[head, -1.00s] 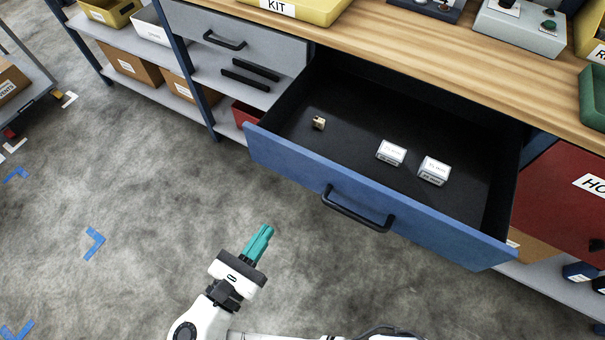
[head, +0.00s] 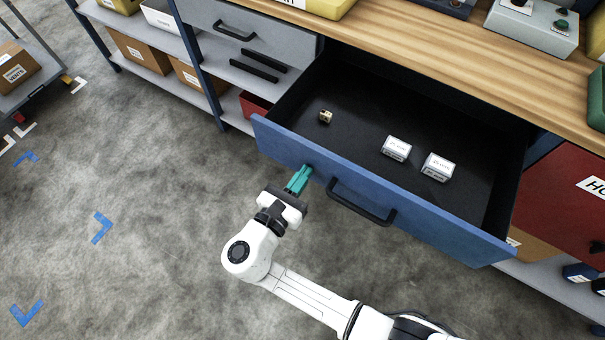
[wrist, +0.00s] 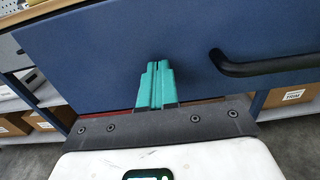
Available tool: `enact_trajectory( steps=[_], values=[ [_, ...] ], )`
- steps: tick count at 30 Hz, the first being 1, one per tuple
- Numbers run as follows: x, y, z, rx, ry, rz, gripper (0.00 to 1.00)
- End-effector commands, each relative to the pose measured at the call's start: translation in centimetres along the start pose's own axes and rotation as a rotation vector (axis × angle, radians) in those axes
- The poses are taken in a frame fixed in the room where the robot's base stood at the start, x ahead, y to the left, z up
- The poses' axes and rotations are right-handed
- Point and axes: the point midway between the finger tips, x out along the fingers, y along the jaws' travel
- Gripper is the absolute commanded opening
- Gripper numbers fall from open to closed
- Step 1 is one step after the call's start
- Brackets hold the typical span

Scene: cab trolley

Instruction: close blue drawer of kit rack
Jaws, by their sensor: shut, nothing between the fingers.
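The blue drawer (head: 420,221) of the kit rack is pulled well out in the head view. Its dark tray holds a small tan item (head: 325,117) and two white boxes (head: 397,148) (head: 437,166). A black bar handle (head: 361,203) is on its front. My gripper (head: 305,171) has teal fingers, shut and empty, at the drawer front left of the handle. In the wrist view the fingers (wrist: 157,66) point at the blue front panel (wrist: 110,50), with the handle (wrist: 265,65) to their right. I cannot tell whether the fingertips touch the panel.
A wooden worktop (head: 420,45) lies above the drawer. A grey drawer (head: 240,35) is at its left and a red bin (head: 570,190) at its right. A trolley (head: 28,85) stands far left. The grey floor (head: 150,200) in front is clear.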

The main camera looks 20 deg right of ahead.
Motion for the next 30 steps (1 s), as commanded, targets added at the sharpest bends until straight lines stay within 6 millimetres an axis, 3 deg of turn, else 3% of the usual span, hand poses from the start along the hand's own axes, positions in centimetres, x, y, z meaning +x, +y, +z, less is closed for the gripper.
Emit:
enact_trajectory(
  steps=[11,16,23,30],
  values=[
    [0.2,0.0,0.0,0.0,0.0,-0.001,0.0],
    [1.6,-0.1,0.1,0.0,0.001,-0.004,0.0],
    [6.1,-0.2,0.1,-0.001,0.001,-0.007,0.0],
    [12.8,-0.2,-0.1,0.002,0.0,-0.008,0.0]
  ],
)
